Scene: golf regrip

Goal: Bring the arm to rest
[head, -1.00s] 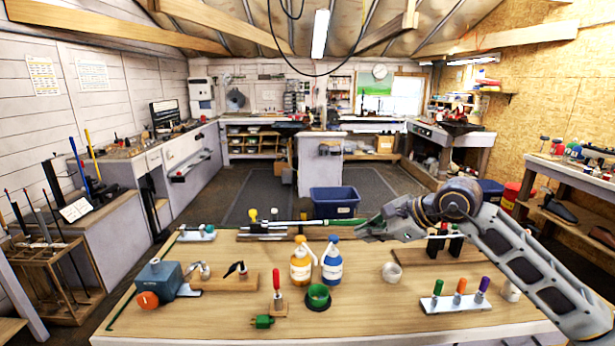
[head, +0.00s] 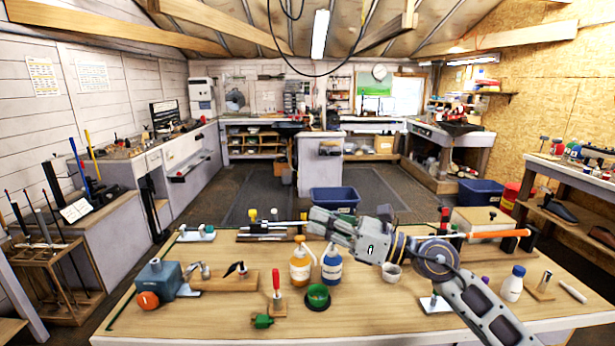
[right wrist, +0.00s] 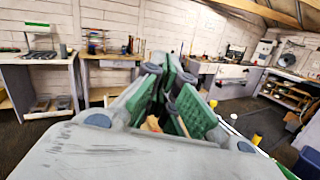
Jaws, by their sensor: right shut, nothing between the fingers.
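My right arm reaches in from the lower right in the head view. My right gripper (head: 318,218) is raised above the back middle of the bench, pointing left. It is shut and empty. In the right wrist view its green-padded fingers (right wrist: 172,95) are together with no object held. A shaft with an orange section (head: 490,234) lies at the back right of the bench. Another long shaft (head: 272,224) lies across a rest at the back, its right part hidden behind my gripper. My left gripper is not in view.
My arm hides part of the marker rack (head: 432,303).

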